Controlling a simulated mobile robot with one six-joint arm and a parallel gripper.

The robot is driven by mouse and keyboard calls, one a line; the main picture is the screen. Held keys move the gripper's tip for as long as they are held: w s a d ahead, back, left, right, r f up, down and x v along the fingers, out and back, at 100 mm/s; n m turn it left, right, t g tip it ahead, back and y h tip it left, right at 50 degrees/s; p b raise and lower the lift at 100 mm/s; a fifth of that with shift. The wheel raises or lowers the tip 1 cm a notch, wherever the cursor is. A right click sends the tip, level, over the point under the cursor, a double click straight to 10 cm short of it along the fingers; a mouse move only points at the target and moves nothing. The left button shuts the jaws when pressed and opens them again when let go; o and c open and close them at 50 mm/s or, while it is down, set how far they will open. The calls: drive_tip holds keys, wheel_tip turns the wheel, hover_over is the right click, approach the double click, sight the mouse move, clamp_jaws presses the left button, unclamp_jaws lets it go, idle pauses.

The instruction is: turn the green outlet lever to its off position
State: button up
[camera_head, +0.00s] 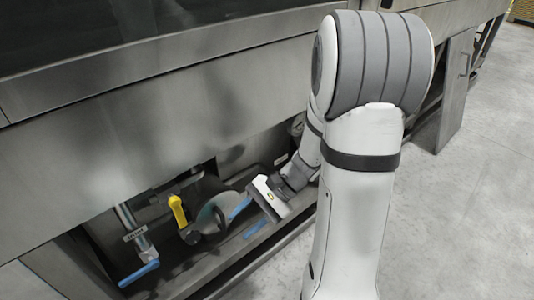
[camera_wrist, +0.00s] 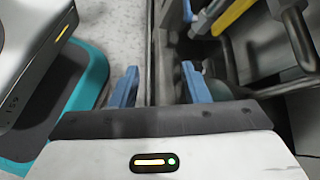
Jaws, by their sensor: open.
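No green lever shows clearly in either view; my arm and gripper cover part of the recess under the washer. My gripper (camera_head: 247,218) is in front of that recess in the head view, its two blue fingertips apart and empty. In the wrist view my gripper (camera_wrist: 159,84) is open, with only pale floor and a dark metal edge between the fingers. A yellow lever (camera_head: 178,210) stands upright to the left of the gripper. It also shows at the upper right of the wrist view (camera_wrist: 232,15).
A blue handle (camera_head: 138,273) sits on a pipe at the lower left. A round grey part (camera_head: 215,213) lies close behind the fingers. The steel washer panel (camera_head: 140,130) overhangs the recess. Open concrete floor (camera_head: 470,210) lies to the right.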

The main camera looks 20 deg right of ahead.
drive_tip(key=w+d+f+m+t+y+p, duration=0.2)
drive_tip(key=w+d+f+m+t, duration=0.2)
drive_tip(key=w+d+m+t, duration=0.7)
drive_tip(key=w+d+f+m+t+h, duration=0.2)
drive_tip(key=d+f+m+t+h, duration=0.5)
drive_tip(key=d+m, duration=0.4)
drive_tip(key=shift+n, duration=0.3)
drive_tip(key=b+x, duration=0.2)
drive_tip(key=x, duration=0.4)
drive_tip(key=shift+w+d, duration=0.1)
drive_tip(key=shift+w, duration=0.2)
clamp_jaws()
